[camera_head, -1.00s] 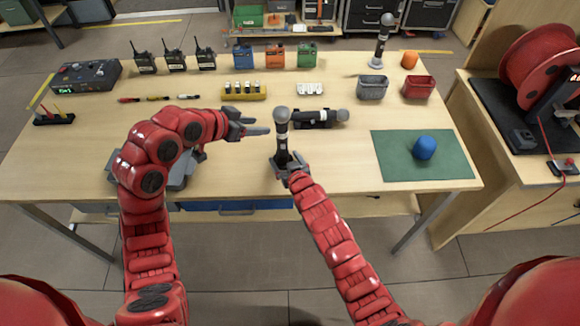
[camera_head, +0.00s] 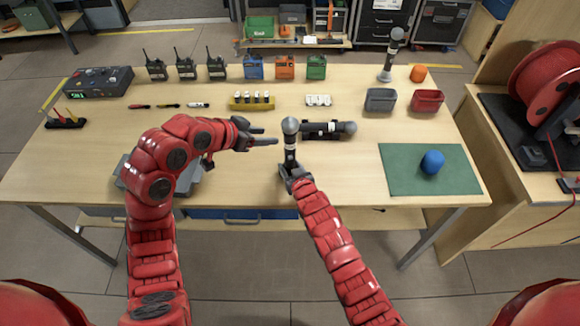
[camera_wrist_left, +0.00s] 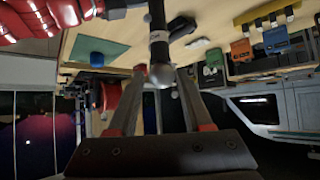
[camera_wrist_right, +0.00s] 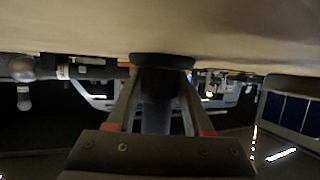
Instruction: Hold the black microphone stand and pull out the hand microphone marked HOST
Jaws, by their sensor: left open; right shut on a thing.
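A dark hand microphone with a grey ball head (camera_head: 290,126) and a pale label band stands upright in a black stand (camera_head: 284,170) near the table's front middle. The label is too small to read in the head view. My right gripper (camera_head: 293,176) is shut on the stand low down; in the right wrist view the black stand (camera_wrist_right: 157,92) is between its fingers. My left gripper (camera_head: 268,136) is open and empty, just left of the microphone in the head view. In the left wrist view the ball head (camera_wrist_left: 162,76) shows between the spread fingertips.
Another microphone (camera_head: 325,129) lies just behind and right of the stand. A third microphone (camera_head: 392,50) stands upright at the back right. The table left of my left arm has bare room.

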